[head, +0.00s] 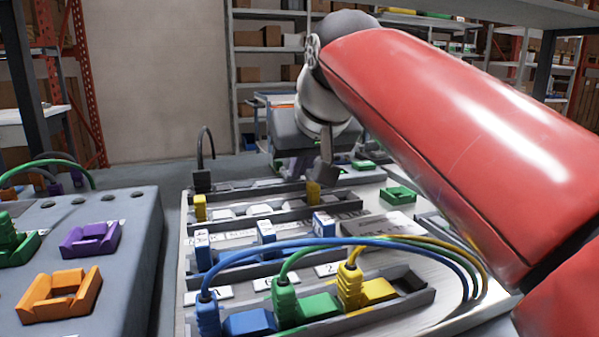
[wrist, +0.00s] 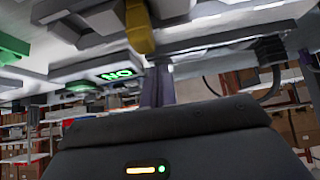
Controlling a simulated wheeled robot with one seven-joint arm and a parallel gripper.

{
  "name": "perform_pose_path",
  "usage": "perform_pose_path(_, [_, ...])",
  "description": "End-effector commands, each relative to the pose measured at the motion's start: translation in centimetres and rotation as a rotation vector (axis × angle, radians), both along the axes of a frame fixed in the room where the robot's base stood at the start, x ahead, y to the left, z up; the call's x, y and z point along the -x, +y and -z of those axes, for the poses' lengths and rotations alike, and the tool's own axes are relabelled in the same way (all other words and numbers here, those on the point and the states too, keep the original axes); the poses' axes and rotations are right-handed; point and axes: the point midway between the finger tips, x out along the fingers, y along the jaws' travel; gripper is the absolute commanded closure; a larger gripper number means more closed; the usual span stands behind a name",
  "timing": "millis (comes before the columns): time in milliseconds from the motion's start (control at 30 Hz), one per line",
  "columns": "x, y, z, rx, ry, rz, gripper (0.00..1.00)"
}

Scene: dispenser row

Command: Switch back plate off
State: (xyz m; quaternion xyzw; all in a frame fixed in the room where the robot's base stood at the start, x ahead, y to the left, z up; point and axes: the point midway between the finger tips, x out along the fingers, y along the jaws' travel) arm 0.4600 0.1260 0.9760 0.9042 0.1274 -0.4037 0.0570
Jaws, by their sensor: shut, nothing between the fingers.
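A grey panel (head: 207,275) carries several rows of fittings. In its back row, a yellow lever (head: 313,191) stands below my gripper (head: 326,158); another yellow piece (head: 200,207) is at the left end. My gripper is shut and empty, fingers pointing down, close to the lever; I cannot tell whether they touch. In the wrist view, the picture is upside down: a yellow piece (wrist: 139,28) is beyond my fingers (wrist: 157,88), and a lit green sign (wrist: 115,74) shows letters that read as ON when turned over. My arm hides part of the panel's right side.
Blue, green and yellow plugs (head: 285,299) with looping cables stand along the front row. Blue pieces (head: 265,232) stand in the middle row. A grey block (head: 120,255) with orange and purple holders is at the left. Shelves (head: 262,60) stand behind.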

Motion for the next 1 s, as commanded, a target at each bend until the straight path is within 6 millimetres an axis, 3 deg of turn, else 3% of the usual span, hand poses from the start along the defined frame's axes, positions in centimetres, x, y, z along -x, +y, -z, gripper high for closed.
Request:
perform_pose_path(67, [0.2, -0.1, 1.4, -0.012, -0.042, 0.000, 1.00])
perform_pose_path(133, [0.1, 0.0, 0.5, -0.012, -0.040, 0.000, 1.00])
perform_pose_path(700, [0.1, 0.0, -1.3, -0.011, -0.038, 0.000, 1.00])
perform_pose_path(1000, [0.1, 0.0, -1.2, -0.011, -0.038, 0.000, 1.00])
